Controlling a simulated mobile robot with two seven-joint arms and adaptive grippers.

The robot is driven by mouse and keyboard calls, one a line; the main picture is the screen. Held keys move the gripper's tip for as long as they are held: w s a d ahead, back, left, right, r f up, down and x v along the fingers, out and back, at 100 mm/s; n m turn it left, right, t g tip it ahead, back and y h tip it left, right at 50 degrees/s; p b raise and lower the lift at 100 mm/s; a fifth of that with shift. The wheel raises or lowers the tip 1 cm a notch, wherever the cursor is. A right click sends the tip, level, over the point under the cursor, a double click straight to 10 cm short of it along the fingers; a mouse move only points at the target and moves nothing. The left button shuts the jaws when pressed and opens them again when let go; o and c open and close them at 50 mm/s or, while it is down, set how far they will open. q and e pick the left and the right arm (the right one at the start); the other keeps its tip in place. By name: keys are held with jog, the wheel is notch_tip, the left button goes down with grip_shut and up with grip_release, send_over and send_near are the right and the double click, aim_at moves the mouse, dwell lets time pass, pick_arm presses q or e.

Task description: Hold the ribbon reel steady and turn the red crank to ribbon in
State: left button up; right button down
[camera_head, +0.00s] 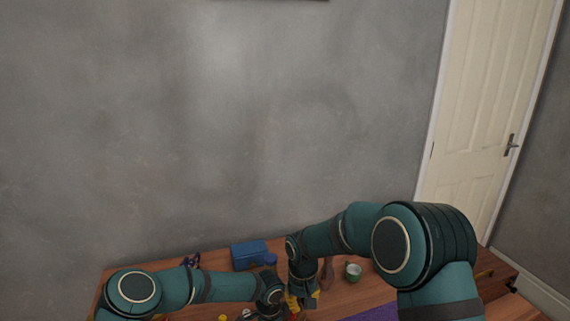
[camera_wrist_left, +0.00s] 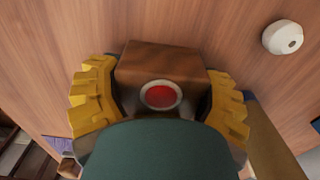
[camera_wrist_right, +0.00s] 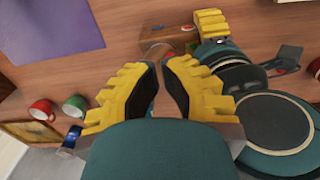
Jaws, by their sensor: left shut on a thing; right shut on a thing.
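The reel's brown wooden block (camera_wrist_left: 165,62) sits between the yellow fingers of my left gripper (camera_wrist_left: 160,95) in the left wrist view. A red disc in a pale ring (camera_wrist_left: 160,95) shows on its near face. My left gripper is shut on this reel. In the right wrist view the wooden block (camera_wrist_right: 182,38) is beyond my right gripper (camera_wrist_right: 170,68), whose yellow fingers are shut on the crank. The fingers hide most of the crank, and its red colour is hard to make out. In the head view my right gripper (camera_head: 302,300) is beside the left one, low in the middle.
A blue box (camera_head: 248,255) stands at the back of the wooden table. A purple mat (camera_wrist_right: 50,28) lies nearby. A white round object (camera_wrist_left: 283,37) is near the reel.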

aim_at(299, 315)
jog(key=shift+d+f, duration=0.25)
jog(key=shift+f, duration=1.35)
jog(key=shift+d+f, duration=0.2)
jog(key=shift+f, duration=1.35)
jog(key=shift+w+a, duration=0.25)
jog(key=shift+w, duration=0.4)
jog(key=shift+s+a+r, duration=0.1)
jog(key=shift+a, duration=0.35)
jog(key=shift+s, duration=0.2)
jog(key=shift+s, duration=0.2)
jog(key=r, duration=0.6)
jog(key=shift+s+d, duration=0.1)
jog(key=shift+d, duration=0.15)
jog(key=c, duration=1.7)
grip_release()
